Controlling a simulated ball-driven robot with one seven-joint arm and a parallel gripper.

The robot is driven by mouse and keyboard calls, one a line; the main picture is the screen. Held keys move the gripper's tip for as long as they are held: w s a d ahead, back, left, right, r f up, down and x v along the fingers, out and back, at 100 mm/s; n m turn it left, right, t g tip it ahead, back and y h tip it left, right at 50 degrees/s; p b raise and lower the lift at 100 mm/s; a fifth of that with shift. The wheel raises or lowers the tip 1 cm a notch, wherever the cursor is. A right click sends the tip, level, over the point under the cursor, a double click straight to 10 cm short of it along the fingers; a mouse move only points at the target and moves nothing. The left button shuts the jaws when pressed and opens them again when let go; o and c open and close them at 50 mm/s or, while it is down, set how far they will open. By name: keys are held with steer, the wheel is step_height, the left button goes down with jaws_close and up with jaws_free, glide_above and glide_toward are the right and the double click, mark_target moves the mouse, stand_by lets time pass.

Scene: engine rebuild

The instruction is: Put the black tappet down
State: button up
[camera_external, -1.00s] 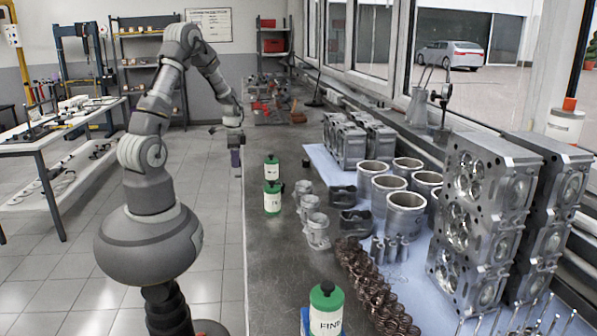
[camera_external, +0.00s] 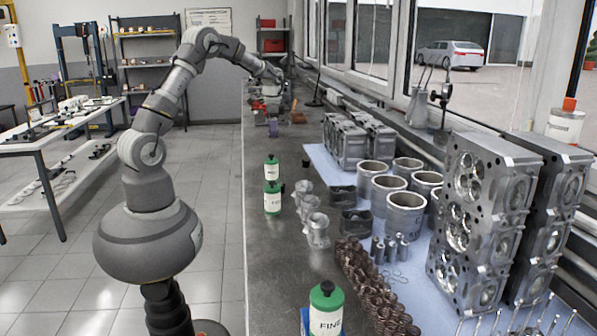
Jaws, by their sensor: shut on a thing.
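My gripper (camera_external: 273,112) is far off at the back of the long dark bench (camera_external: 268,240), pointing down over its far left part. It is shut on a small dark piece (camera_external: 273,128), taken to be the black tappet. The piece is too small and far away to make out its shape. I cannot tell whether it touches the bench top.
Red and brown items (camera_external: 297,117) lie close to my gripper. Metal cylinders (camera_external: 405,212), engine blocks (camera_external: 348,145) and cylinder heads (camera_external: 470,215) fill the right side. Bare bench lies between the bottles and my gripper.

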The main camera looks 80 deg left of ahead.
glide_above(311, 177)
steer(key=shift+m, duration=0.3)
step_height(311, 177, down, 16)
steer(key=shift+a+f+b, duration=0.1)
steer(key=shift+b, duration=1.05)
steer(key=o, duration=1.1)
steer(key=shift+c, duration=0.2)
